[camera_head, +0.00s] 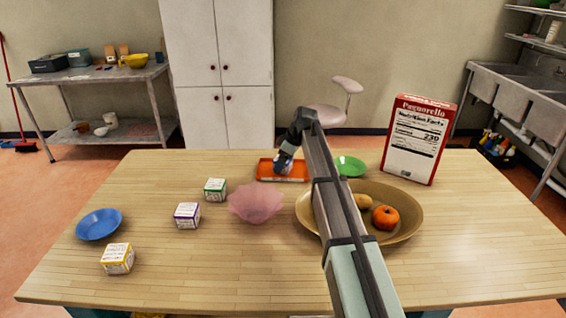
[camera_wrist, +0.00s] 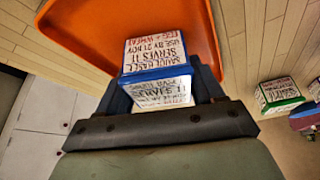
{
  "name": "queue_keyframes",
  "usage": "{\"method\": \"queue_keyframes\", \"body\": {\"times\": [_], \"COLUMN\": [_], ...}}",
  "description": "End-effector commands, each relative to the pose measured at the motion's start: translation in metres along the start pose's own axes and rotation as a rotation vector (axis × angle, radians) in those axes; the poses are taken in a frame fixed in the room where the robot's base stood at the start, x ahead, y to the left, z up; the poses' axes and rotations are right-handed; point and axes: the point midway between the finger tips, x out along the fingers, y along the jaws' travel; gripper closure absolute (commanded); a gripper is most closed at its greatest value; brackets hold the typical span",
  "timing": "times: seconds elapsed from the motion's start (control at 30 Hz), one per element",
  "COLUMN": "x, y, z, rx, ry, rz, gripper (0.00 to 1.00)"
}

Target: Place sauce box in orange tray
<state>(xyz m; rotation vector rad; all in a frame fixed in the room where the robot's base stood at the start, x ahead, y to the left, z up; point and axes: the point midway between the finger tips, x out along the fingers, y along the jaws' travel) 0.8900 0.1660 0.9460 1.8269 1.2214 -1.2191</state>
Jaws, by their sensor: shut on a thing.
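The sauce box (camera_wrist: 155,52) is a small white carton with blue edges and printed text. In the wrist view my gripper (camera_wrist: 162,80) is shut on it, with a dark finger at each side. The orange tray (camera_wrist: 85,22) lies behind and below the box in that view. In the head view the orange tray (camera_head: 296,178) is at the back middle of the table, and my gripper (camera_head: 284,160) is over its left part. The box is mostly hidden there, and I cannot tell whether it touches the tray floor.
Green-edged (camera_head: 215,190), purple-edged (camera_head: 186,216) and yellow-edged (camera_head: 117,259) cartons stand left. A pink bowl (camera_head: 256,203) is in front of the tray, a green plate (camera_head: 350,166) right of it. A brown bowl (camera_head: 408,223) holds fruit. A tall box (camera_head: 418,140) stands back right.

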Motion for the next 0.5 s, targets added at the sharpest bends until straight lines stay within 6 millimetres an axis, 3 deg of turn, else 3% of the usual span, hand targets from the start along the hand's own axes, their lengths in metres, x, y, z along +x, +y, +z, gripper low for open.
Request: {"method": "queue_keyframes", "body": {"times": [0.23,0.27,0.5], "x": [0.0028,0.0029,0.0026], "y": [0.0000,0.0000,0.0000], "z": [0.0011,0.0012,0.0011], "rx": [0.000,0.000,0.001], "ry": [0.000,0.000,0.000], "rz": [0.000,0.000,-0.001], "gripper": [0.69,0.31,0.08]}}
